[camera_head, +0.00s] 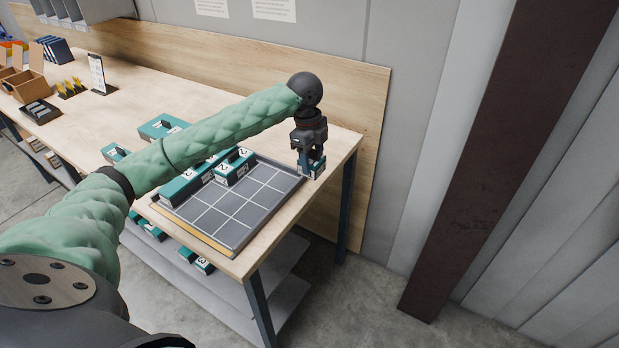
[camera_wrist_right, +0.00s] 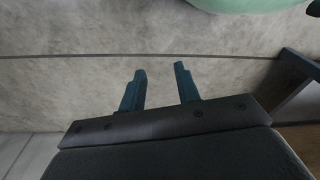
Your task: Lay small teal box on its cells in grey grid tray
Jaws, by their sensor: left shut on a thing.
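The grey grid tray (camera_head: 232,228) lies near the right end of the bench, with teal boxes along its left and far side and bare cells at its front and right. My left gripper (camera_head: 311,158) points down just beyond the tray's right far corner, shut on a small teal box (camera_head: 317,170) with a white label. I cannot tell whether this box touches the bench top. My right gripper (camera_wrist_right: 158,86) is open and empty in the right wrist view, with bare floor behind its fingers.
Teal boxes stand in the tray, a long one (camera_head: 183,188) and a smaller one (camera_head: 235,170). Another teal box (camera_head: 162,126) lies behind my left arm. A wooden back panel (camera_head: 352,115) rises behind the bench. More boxes (camera_head: 196,260) sit on the lower shelf.

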